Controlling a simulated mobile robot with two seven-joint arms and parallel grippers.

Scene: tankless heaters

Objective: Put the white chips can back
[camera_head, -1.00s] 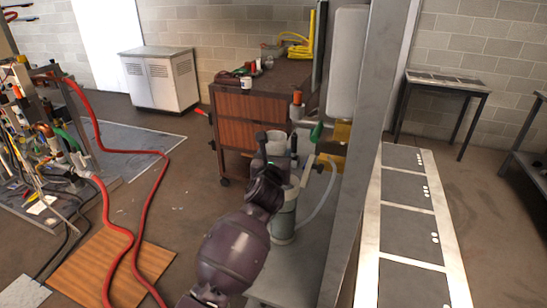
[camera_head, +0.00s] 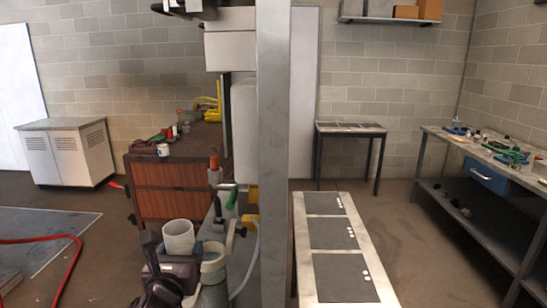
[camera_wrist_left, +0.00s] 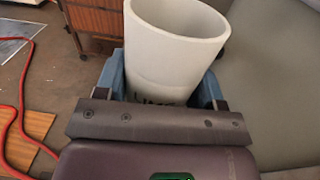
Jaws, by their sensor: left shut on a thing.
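The white chips can (camera_head: 179,240) is an open-topped white cylinder at the lower left of the head view. My left gripper (camera_head: 178,262) is shut around its lower part and holds it roughly upright. In the left wrist view the can (camera_wrist_left: 175,45) stands between the blue-grey fingers of the gripper (camera_wrist_left: 165,85), its open end up and dark lettering low on its side. The can's bottom is hidden by the gripper. My right gripper is not in view.
A grey cylinder (camera_head: 214,270) stands just right of the held can. A metal post (camera_head: 272,150) rises close by. A wooden cabinet (camera_head: 165,190) is behind. A long bench with dark panels (camera_head: 338,235) and a side workbench (camera_head: 490,165) are at right, with free floor between.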

